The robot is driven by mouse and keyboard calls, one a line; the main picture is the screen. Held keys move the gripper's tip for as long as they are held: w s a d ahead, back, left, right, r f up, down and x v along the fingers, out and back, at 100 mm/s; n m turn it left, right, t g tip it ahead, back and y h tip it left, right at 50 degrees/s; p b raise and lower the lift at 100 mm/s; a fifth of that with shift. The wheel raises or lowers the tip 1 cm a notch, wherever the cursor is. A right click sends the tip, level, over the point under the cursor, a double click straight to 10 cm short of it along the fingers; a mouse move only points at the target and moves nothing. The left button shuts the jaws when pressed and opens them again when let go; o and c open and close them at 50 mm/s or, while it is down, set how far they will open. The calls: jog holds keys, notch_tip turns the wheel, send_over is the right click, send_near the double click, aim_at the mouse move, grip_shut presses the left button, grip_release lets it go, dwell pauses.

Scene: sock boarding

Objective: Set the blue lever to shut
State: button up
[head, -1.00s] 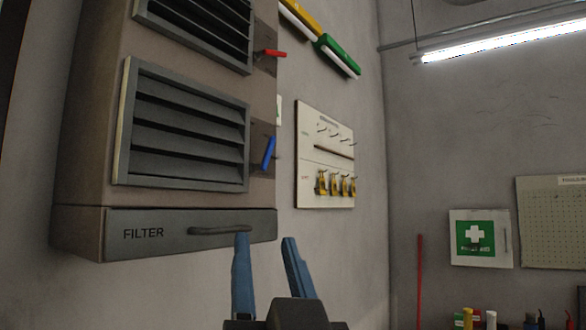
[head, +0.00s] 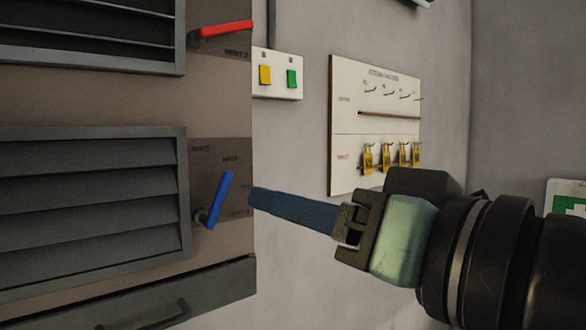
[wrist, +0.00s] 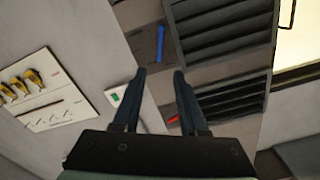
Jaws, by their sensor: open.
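The blue lever (head: 219,199) is on the right side of the front of a brown cabinet, beside the lower louvred vent (head: 85,200). It tilts up and slightly right from its pivot, its tip just under a small label that seems to read HALF. Another label up and left of it is hard to read. My gripper (head: 250,197) points left at the lever, its tips just right of it and apparently apart from it. In the wrist view the gripper (wrist: 159,72) is open and empty, and the blue lever (wrist: 161,43) shows beyond the gap between the fingertips.
A red lever (head: 222,30) marked VENT 2 sits above, by the upper vent (head: 90,30). A switch plate (head: 277,75) with yellow and green buttons and a padlock board (head: 375,125) are on the wall to the right. A drawer handle (head: 150,318) juts out below.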

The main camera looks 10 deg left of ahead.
aim_at(225, 187)
jog(key=p+x, duration=0.3)
jog(key=x, duration=0.7)
jog(key=shift+r+p, duration=0.1)
jog(key=shift+p, duration=0.25)
jog(key=shift+w+a, duration=0.5)
jog(key=shift+c, duration=0.3)
grip_shut()
